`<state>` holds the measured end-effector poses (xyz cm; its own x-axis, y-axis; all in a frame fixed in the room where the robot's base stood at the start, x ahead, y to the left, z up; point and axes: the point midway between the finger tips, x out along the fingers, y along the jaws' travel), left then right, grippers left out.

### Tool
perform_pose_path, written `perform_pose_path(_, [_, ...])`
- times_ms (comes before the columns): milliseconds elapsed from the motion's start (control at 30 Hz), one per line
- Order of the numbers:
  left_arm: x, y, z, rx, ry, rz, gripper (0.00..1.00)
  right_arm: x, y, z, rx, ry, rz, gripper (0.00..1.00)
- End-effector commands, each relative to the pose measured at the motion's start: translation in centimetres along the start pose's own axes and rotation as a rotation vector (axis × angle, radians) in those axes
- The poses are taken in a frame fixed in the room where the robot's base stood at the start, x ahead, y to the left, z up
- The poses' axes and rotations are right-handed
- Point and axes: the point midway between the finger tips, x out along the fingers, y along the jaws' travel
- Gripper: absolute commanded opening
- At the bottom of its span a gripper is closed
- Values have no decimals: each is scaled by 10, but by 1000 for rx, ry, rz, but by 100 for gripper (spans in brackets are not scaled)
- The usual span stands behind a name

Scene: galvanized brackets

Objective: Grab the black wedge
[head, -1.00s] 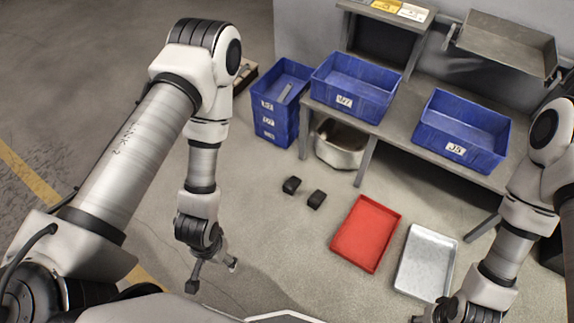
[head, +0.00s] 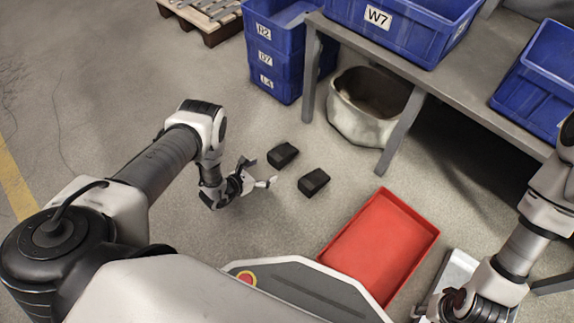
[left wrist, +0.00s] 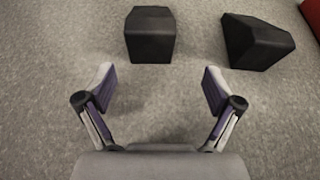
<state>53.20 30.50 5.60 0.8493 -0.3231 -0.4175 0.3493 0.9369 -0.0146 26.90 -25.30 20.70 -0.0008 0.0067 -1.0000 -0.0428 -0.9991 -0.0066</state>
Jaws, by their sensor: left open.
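Two small black wedge-like blocks lie apart on the concrete floor. In the head view one black block (head: 283,155) is further left and back; the other black block (head: 313,182) is nearer the red tray. In the left wrist view the first block (left wrist: 150,37) is straight ahead, beyond the fingertips, and the second block (left wrist: 256,43) is to the right with a sloped face. My left gripper (head: 260,172) is low, just left of both blocks; its fingers (left wrist: 157,76) are spread and empty. My right gripper (head: 430,305) is at the lower right, its fingers unclear.
A red tray (head: 333,248) lies right of the blocks, with a metal tray (head: 458,270) beyond it, partly hidden by my right arm. A workbench (head: 455,103) with blue bins, stacked blue crates (head: 272,62) and a pale tub (head: 355,118) stand behind. Floor around the blocks is clear.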

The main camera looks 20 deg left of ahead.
Motion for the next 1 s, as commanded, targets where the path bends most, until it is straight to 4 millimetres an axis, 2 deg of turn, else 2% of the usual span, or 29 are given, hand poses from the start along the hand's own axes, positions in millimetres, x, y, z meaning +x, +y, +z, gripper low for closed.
perform_pose_path(33, [6, 8, -4, -1, -26, 27, 92, 9, 0, 0, 0, 1, 0, 40])
perform_pose_path(100, [14, 12, -2, -1, -42, 43, 92, 13, 0, -1, 1, 2, 0, 40])
perform_pose_path(267, [34, 12, 2, -2, -41, 43, 92, 24, 0, -1, 4, 3, 0, 40])
perform_pose_path(500, [75, 12, 2, -1, -40, 40, 92, 56, 1, -3, 10, 8, 1, 40])
perform_pose_path(600, [81, 13, 6, -2, -38, 40, 92, 58, 2, -3, 11, 9, 1, 40])
perform_pose_path(767, [80, 13, 8, -3, -37, 40, 92, 55, 2, -4, 11, 9, 1, 40])
perform_pose_path(900, [79, 13, 7, -3, -36, 40, 42, 55, 2, -4, 10, 9, 1, 40])
perform_pose_path(967, [79, 13, 7, -3, -36, 40, 21, 55, 2, -3, 10, 9, 1, 40])
perform_pose_path(1000, [79, 13, 7, -2, -36, 40, 7, 55, 1, -3, 10, 9, 1, 40])
